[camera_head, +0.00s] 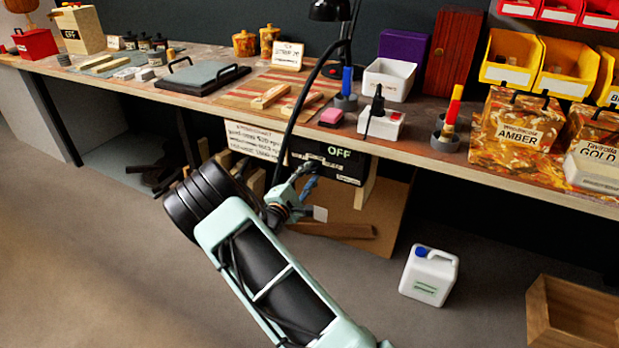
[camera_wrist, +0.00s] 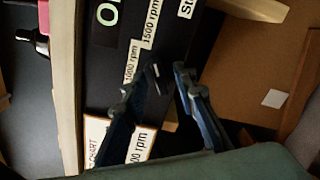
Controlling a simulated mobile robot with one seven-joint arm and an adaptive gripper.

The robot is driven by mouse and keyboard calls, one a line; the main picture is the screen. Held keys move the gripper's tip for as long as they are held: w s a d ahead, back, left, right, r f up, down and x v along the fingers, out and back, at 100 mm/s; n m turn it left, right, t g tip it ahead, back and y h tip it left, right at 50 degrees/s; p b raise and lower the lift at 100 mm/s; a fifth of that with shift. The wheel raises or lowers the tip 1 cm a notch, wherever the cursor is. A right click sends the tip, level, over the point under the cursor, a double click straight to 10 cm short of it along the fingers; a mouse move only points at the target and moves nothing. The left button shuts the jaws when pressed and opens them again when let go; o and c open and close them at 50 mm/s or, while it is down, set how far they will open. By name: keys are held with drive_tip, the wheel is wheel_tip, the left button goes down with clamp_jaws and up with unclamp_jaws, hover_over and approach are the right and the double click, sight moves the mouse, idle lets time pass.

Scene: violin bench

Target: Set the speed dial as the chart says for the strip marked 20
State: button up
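A black control panel (camera_head: 346,171) hangs under the bench's front edge, with a display reading OFF. In the wrist view the panel (camera_wrist: 110,65) fills the middle, tilted, with labels (camera_wrist: 132,60) reading 1000 rpm and 1500 rpm. A white chart card (camera_head: 256,140) is left of the panel; its lines are too small to read. The wrist view shows part of the chart (camera_wrist: 95,130), with CHART and an rpm figure cut off.
The bench top (camera_head: 480,165) above carries tools, boxes and a lamp. A brown board (camera_head: 375,205) leans below the panel. A white jug (camera_head: 430,275) and a wooden crate (camera_head: 570,315) stand on the floor at right.

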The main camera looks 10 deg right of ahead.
drive_tip(key=shift+w+d, duration=0.1)
drive_tip(key=shift+w, duration=0.05)
drive_tip(key=shift+c, duration=0.3)
clamp_jaws()
drive_tip(key=n+p, duration=0.3)
drive_tip(key=n, duration=0.2)
drive_tip(key=shift+r+n, duration=0.15)
drive_tip(key=shift+n, duration=0.25)
drive_tip(key=n+p, duration=0.2)
drive_tip(key=n, duration=0.4)
drive_tip(key=shift+p, duration=0.35)
